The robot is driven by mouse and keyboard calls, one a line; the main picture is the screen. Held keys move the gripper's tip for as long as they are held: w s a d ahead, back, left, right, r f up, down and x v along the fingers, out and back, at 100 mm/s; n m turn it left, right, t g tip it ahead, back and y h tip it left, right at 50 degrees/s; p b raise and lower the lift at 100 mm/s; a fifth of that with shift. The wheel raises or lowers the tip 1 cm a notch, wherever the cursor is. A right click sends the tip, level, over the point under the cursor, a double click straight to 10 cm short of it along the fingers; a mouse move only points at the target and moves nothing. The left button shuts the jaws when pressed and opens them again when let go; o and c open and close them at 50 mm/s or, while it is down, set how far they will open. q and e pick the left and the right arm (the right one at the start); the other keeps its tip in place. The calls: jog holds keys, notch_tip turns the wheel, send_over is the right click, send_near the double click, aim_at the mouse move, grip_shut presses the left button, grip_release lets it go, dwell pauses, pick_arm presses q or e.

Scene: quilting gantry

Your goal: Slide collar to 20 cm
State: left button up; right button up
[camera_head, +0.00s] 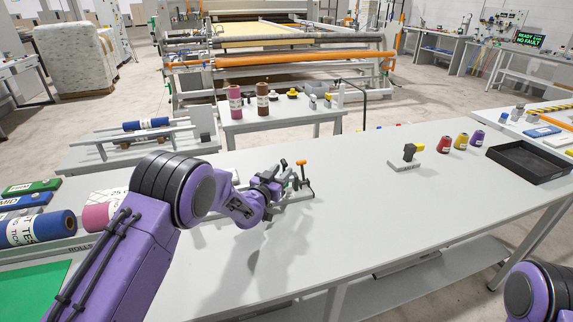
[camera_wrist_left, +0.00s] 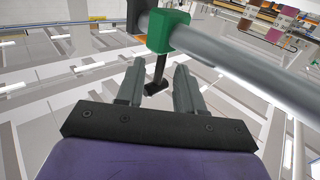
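In the left wrist view a green collar (camera_wrist_left: 168,32) sits around a grey round bar (camera_wrist_left: 235,65). A black stem with a small foot (camera_wrist_left: 156,78) sticks out of the collar towards my left gripper (camera_wrist_left: 158,72). The two fingers stand open, one on each side of the stem, with a gap showing on both sides. In the head view my left gripper (camera_head: 283,183) is at a small rail fixture (camera_head: 297,197) on the table. The arm and gripper hide part of the fixture, and I cannot make out the collar there. My right gripper is out of view.
An orange-topped lever (camera_head: 301,163) stands close beside my left gripper. The grey table (camera_head: 370,225) is clear to the right, up to a small block with a yellow part (camera_head: 407,158), several coloured cones (camera_head: 461,141) and a black tray (camera_head: 530,160). Fabric rolls (camera_head: 38,229) lie at left.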

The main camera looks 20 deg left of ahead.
pick_arm(q)
jog(key=w, duration=0.4)
jog(key=shift+d, duration=0.4)
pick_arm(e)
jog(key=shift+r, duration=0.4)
